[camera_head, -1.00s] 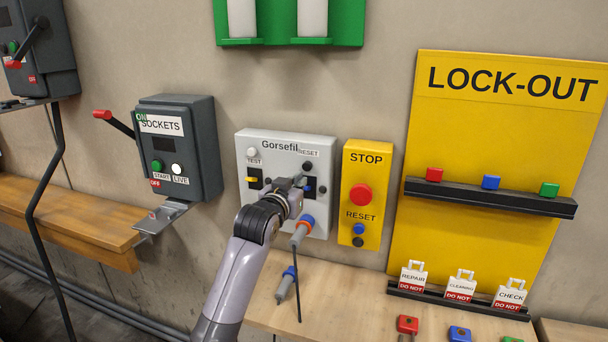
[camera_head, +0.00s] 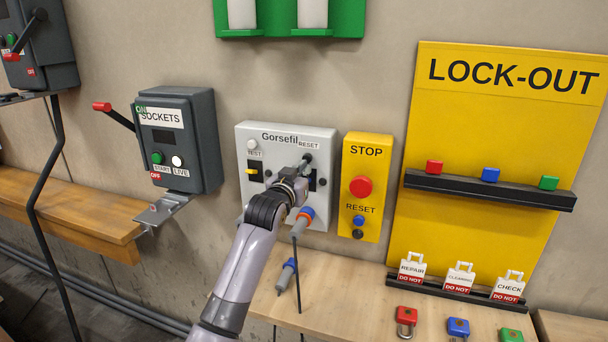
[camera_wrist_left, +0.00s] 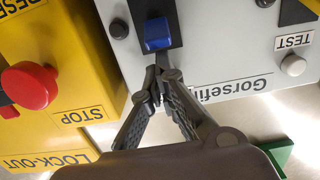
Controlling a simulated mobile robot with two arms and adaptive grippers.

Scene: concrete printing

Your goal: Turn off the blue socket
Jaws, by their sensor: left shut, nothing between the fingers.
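The grey Gorsefil panel (camera_head: 318,215) is on the wall. In the left wrist view, where the panel (camera_wrist_left: 225,45) appears upside down, a blue switch (camera_wrist_left: 157,36) sits in a black plate. My left gripper (camera_wrist_left: 162,62) is shut and empty, its tips right at the switch's edge; I cannot tell whether they touch it. In the head view my left gripper (camera_head: 305,170) is in front of the panel's right half and hides the blue switch. A plug with a blue collar (camera_head: 287,275) hangs below the panel. My right gripper is out of view.
A yellow switch (camera_head: 250,171) is on the panel's left. The yellow STOP box (camera_head: 361,226) with a red button (camera_head: 360,187) stands close on the right. A plug with an orange collar (camera_head: 304,218) is under my gripper. The SOCKETS box (camera_head: 205,145) is left.

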